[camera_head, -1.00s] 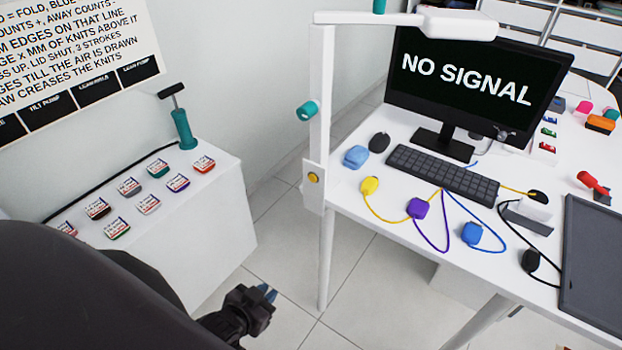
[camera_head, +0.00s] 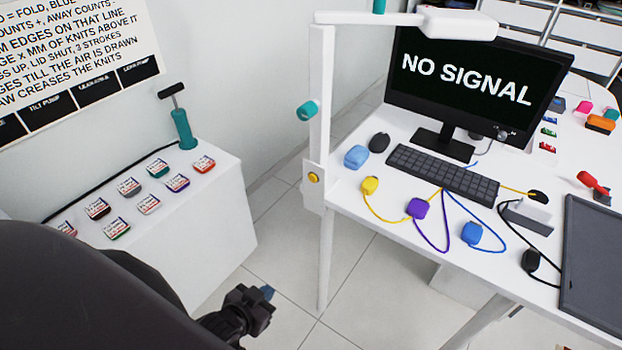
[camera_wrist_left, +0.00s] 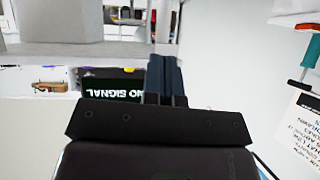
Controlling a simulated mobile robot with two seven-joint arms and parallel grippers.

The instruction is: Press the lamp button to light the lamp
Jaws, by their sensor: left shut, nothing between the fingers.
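The lamp (camera_head: 321,115) is a white post with a horizontal arm and a white head (camera_head: 458,24), fixed at the left corner of the desk. A round yellow button (camera_head: 313,179) sits low on the post. The head shows no glow. My left gripper (camera_head: 268,292) is below and left of the button, apart from it, over the floor gap. Its fingers are shut and empty, and they also show together in the left wrist view (camera_wrist_left: 165,75). The button cannot be made out in the wrist view. My right gripper is not in view.
The white desk (camera_head: 360,212) holds a monitor (camera_head: 470,85), a keyboard (camera_head: 442,174) and several coloured corded blocks. A white cabinet (camera_head: 215,235) at left carries labelled packets and a teal pump (camera_head: 183,130). Floor shows between cabinet and desk.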

